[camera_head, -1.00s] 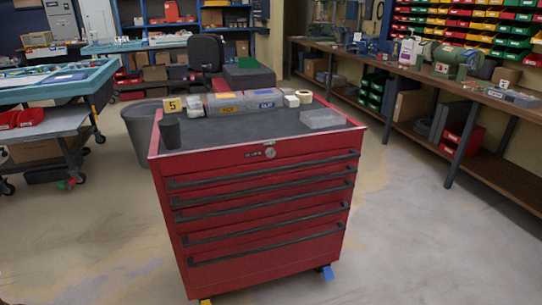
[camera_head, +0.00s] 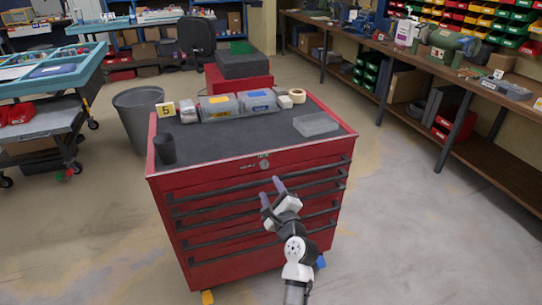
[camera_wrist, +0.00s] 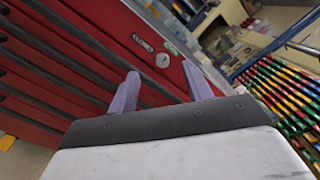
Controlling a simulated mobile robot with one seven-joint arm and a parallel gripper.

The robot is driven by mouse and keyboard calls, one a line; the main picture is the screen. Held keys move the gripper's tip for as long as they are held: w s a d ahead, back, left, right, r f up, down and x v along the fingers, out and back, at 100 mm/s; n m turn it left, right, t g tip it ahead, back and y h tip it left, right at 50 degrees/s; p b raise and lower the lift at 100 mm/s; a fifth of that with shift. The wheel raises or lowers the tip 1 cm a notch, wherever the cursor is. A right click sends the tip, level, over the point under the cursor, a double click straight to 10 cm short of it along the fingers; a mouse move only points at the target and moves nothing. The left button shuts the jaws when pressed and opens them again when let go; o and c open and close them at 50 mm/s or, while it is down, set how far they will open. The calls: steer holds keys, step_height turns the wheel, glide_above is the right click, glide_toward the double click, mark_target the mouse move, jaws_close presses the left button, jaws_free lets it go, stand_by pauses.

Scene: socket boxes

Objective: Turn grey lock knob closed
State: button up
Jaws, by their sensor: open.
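The grey lock knob (camera_head: 264,165) is a small round disc on the top front panel of the red tool chest (camera_head: 253,230). It also shows in the wrist view (camera_wrist: 162,60), just beyond and between my two fingers. My gripper (camera_head: 271,189) is in front of the chest's drawers, a little below the knob in the head view. Its two purple-grey fingers are spread apart with nothing between them. It appears apart from the knob. Which way the knob is turned is too small to tell.
On the chest top stand a black cup (camera_head: 165,149), a yellow number 5 card (camera_head: 166,109), grey cases (camera_head: 218,107), a tape roll (camera_head: 297,96) and a clear box (camera_head: 316,124). Black drawer handles (camera_head: 190,192) stick out below the knob. The floor to the right is clear.

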mark_target(265, 166)
steer(key=shift+m, duration=0.9)
steer(key=w, duration=0.4)
steer(key=w+f+p, duration=0.1)
steer(key=w, duration=0.3)
steer(key=w+a+f+p, duration=0.1)
steer(key=w, duration=0.3)
steer(key=shift+w+a, duration=0.1)
steer(key=shift+w, duration=0.25)
steer(key=c, duration=1)
steer(key=shift+f, duration=0.1)
